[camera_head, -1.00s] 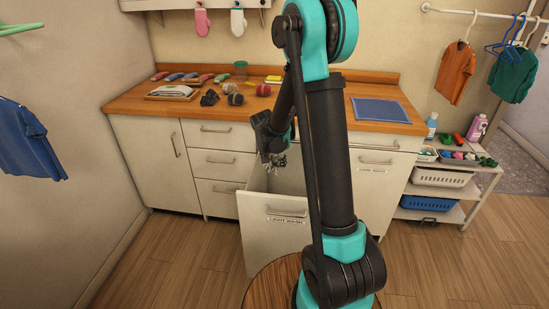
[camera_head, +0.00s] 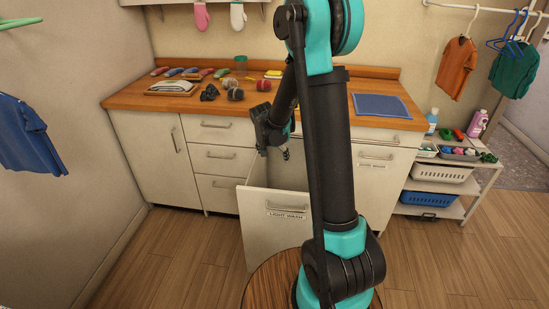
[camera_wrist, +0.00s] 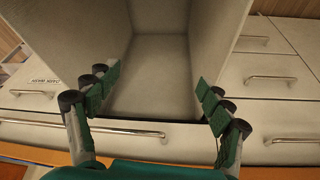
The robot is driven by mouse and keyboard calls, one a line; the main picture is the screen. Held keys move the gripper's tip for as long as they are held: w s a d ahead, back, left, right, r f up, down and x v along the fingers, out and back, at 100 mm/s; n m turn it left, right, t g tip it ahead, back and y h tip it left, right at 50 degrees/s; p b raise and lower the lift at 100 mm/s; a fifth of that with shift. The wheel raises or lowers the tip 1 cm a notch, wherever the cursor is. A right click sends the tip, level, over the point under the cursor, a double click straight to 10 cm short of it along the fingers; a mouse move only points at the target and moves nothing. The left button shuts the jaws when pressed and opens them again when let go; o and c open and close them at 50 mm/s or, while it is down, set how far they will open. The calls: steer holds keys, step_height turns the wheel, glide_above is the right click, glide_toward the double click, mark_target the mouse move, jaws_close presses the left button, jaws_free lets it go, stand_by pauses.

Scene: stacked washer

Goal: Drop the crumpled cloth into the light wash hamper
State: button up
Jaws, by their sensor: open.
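The light wash hamper (camera_head: 262,228) is a white pull-out bin, tilted or drawn out from under the counter, with its label on the front. My gripper (camera_head: 284,153) is above its opening, jaws apart and empty. In the wrist view the gripper (camera_wrist: 156,88) has its two green-padded fingers spread on either side of the hamper's pale interior (camera_wrist: 150,75). The part of the interior that shows looks bare. I cannot make out the crumpled cloth in either current view; the near part of the hamper is hidden by its front in the head view.
The dark wash front (camera_head: 374,172) is closed, right of my arm. The wooden counter (camera_head: 310,88) holds a tray with folded cloth (camera_head: 172,87), several rolled or balled items, and a blue mat (camera_head: 380,106). A shelf with baskets (camera_head: 443,174) stands at the right.

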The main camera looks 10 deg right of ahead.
steer(key=v, duration=1)
steer(key=shift+r, duration=0.35)
steer(key=shift+s, duration=0.2)
